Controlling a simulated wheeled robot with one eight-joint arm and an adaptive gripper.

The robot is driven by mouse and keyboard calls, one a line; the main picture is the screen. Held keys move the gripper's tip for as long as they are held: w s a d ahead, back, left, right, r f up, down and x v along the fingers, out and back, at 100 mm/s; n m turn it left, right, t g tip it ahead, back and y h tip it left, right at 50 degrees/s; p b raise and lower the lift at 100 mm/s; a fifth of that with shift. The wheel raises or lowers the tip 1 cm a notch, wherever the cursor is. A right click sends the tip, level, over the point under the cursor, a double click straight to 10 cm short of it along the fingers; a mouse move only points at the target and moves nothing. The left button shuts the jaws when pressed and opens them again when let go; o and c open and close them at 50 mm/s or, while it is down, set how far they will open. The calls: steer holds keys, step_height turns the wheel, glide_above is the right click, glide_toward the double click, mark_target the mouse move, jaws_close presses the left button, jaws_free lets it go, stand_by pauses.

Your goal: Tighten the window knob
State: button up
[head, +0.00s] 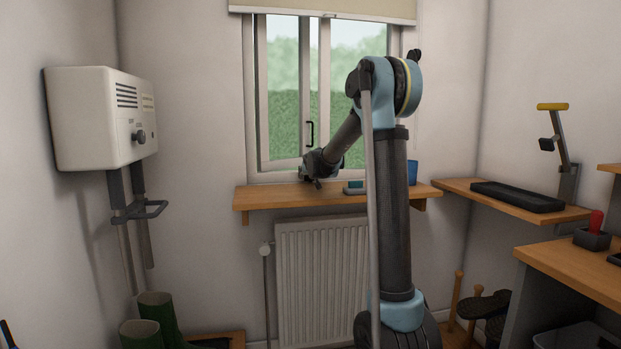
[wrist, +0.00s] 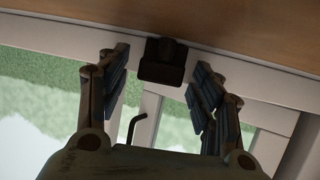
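The window knob, a small black knob on a dark block (wrist: 162,66), shows near the top middle of the wrist view, beside the wooden sill. My gripper (wrist: 158,75) is open, with one finger on each side of the knob. Clear gaps show between the fingers and the block, so they do not appear to touch it. In the head view my gripper (head: 310,177) is low at the window, just above the sill, and the knob cannot be made out there. The sliding window (head: 289,100) has a black pull handle (head: 310,133), also in the wrist view (wrist: 137,127).
The wooden sill (head: 280,198) holds a small teal-and-grey item (head: 354,188) and a blue cup (head: 412,172). A white radiator (head: 320,280) is below. A white wall unit (head: 95,118) hangs at left, above green boots (head: 155,312). A shelf (head: 460,194) and a bench (head: 575,265) are at right.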

steer(key=shift+v, duration=5.95)
steer(key=shift+d, duration=0.1)
steer(key=v, duration=0.6)
steer(key=shift+x, duration=8.8)
steer(key=c, duration=1.1)
